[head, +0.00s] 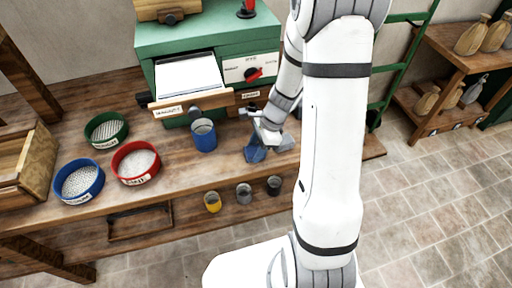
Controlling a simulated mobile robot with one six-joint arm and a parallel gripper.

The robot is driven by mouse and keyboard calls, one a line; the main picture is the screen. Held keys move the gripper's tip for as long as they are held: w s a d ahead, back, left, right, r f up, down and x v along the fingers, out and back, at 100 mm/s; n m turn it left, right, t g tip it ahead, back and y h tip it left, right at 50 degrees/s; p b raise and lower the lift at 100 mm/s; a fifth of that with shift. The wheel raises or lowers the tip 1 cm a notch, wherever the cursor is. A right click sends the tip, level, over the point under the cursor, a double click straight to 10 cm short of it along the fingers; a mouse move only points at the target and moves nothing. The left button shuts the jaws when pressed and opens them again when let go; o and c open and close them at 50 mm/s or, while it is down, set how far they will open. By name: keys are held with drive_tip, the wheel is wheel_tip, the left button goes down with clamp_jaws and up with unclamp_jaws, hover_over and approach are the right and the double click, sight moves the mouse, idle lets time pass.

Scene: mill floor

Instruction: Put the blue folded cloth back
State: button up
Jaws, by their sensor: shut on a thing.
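The blue folded cloth (255,154) is on or just above the right part of the wooden workbench, below my gripper (264,142). My gripper points down and is shut on the cloth. Part of the cloth is hidden by the gripper. A paler grey-blue piece (285,143) shows just right of the gripper; I cannot tell whether it is the same cloth. My arm covers the bench to the right.
A blue cup (203,135) stands left of the gripper. Behind it is a green machine (208,35) with an open drawer (187,76). Green, red (135,163) and blue round sieves stand at left. Small cups (244,193) sit on the lower shelf.

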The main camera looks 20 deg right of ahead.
drive_tip(key=o, duration=1)
drive_tip(key=shift+f, duration=0.1)
drive_tip(key=shift+c, duration=0.2)
drive_tip(key=shift+r, duration=0.35)
drive_tip(key=p+v, duration=0.2)
drive_tip(key=v, duration=0.9)
drive_tip(key=s+a+r+n+t+h, duration=0.1)
drive_tip(key=s+a+r+n+h, duration=0.1)
drive_tip(key=s+r+n, duration=0.3)
drive_tip(key=s+a+r+n+t+h, duration=0.1)
drive_tip(key=s+a+r+n+h, duration=0.1)
drive_tip(key=s+r+n, duration=0.4)
drive_tip(key=shift+s+a+n+t+h, duration=0.3)
drive_tip(key=shift+s+n, duration=1.25)
drive_tip(key=shift+n, duration=1.95)
